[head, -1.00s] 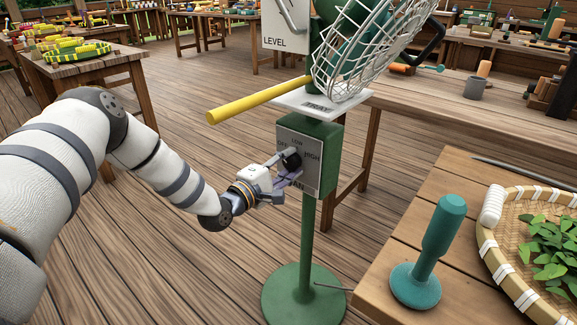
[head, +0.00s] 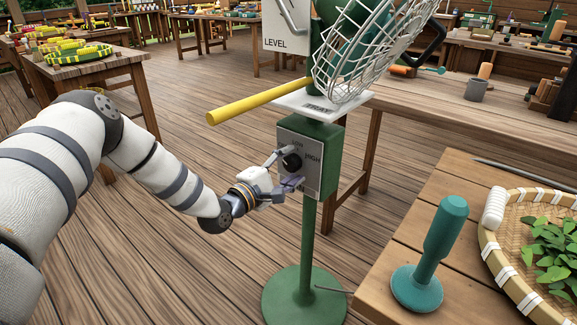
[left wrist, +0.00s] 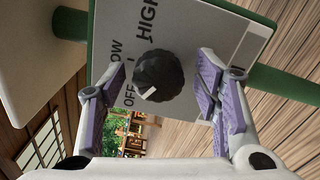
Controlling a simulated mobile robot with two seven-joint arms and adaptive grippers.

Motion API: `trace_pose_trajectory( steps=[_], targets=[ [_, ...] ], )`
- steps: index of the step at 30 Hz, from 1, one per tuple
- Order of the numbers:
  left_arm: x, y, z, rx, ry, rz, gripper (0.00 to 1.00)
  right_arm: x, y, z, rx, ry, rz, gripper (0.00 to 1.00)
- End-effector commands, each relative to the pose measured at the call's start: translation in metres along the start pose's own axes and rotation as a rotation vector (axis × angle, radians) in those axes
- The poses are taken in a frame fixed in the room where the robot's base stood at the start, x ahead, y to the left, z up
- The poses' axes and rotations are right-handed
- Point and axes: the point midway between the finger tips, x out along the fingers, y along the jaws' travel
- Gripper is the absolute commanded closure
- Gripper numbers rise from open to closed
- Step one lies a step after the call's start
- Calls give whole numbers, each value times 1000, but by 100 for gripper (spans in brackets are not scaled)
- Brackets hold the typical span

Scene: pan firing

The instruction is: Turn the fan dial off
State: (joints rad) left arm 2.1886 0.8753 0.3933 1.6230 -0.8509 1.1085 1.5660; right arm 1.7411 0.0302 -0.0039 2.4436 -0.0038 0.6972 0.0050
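The fan dial (head: 292,162) is a black round knob on a grey plate, on the front of the green control box (head: 330,158). In the left wrist view the dial (left wrist: 158,75) shows a white pointer mark at its lower left, on the side of the OFF label (left wrist: 130,95). LOW and HIGH labels also show on the plate (left wrist: 205,35). My left gripper (head: 284,170) is open in front of the plate. In the wrist view its purple-padded fingers (left wrist: 160,84) are spread on both sides of the dial, with gaps. My right gripper is not in view.
At right, a table holds a teal tool (head: 430,255) and a woven basket (head: 490,255) of leaves.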

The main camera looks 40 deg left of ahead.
Motion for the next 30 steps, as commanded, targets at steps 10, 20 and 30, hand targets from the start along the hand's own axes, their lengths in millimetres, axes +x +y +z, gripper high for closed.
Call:
trace_pose_trajectory(
  steps=[10,20,30],
  targets=[
    [-15,1,-1,-2,3,2,43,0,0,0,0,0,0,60],
    [-99,1,0,-4,3,3,43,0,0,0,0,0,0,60],
    [-120,1,0,1,0,2,43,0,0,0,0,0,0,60]
  ],
)
